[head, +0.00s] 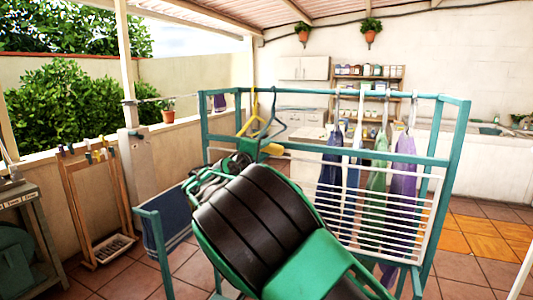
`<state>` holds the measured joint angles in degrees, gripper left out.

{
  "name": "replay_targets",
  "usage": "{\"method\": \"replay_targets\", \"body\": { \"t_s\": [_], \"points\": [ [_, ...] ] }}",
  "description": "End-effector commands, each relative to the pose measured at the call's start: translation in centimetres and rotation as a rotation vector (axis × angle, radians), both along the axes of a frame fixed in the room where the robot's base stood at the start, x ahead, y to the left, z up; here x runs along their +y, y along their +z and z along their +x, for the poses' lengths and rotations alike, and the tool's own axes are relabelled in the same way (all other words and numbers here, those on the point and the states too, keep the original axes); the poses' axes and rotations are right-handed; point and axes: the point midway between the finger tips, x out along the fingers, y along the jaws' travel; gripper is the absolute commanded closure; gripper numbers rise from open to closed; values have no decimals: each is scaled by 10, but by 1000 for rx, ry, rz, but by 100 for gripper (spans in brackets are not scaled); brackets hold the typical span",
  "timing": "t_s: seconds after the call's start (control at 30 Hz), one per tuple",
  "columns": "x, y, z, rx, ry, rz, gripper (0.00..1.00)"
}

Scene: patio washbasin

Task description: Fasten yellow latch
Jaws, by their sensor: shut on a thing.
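The yellow latch (273,149) shows as a small yellow piece at the upper rail on the near side of the teal drying rack (450,200). My gripper (246,150) is at the end of my green and black arm, at the left end of the yellow piece. It is shut on the latch. My wrist and arm hide the fingertips and the rest of the latch, so its exact angle cannot be told.

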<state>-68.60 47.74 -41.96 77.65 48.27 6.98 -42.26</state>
Motion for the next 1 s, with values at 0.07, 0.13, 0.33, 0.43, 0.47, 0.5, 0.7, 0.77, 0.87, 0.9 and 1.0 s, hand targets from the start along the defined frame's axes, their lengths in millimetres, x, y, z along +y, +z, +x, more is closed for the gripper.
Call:
{"method": "replay_targets", "body": {
  "t_s": [0.07, 0.13, 0.33, 0.43, 0.47, 0.5, 0.7, 0.77, 0.87, 0.9, 1.0],
  "points": [
    [4, -2, 0, -17, 10, 59, 94],
    [5, -2, 0, -38, 10, 118, 94],
    [6, -2, 0, -103, 12, 297, 94],
    [6, -2, 0, -136, 12, 388, 94],
    [6, -1, 0, -146, 12, 414, 94],
    [6, -1, 0, -160, 12, 451, 94],
    [7, -1, 0, -225, 13, 629, 94],
    [7, -1, 0, -244, 14, 684, 94],
    [7, 0, 0, -277, 15, 773, 94],
    [7, 0, 0, -291, 15, 808, 94],
    [7, 1, 0, -324, 14, 899, 94]
  ]
}}
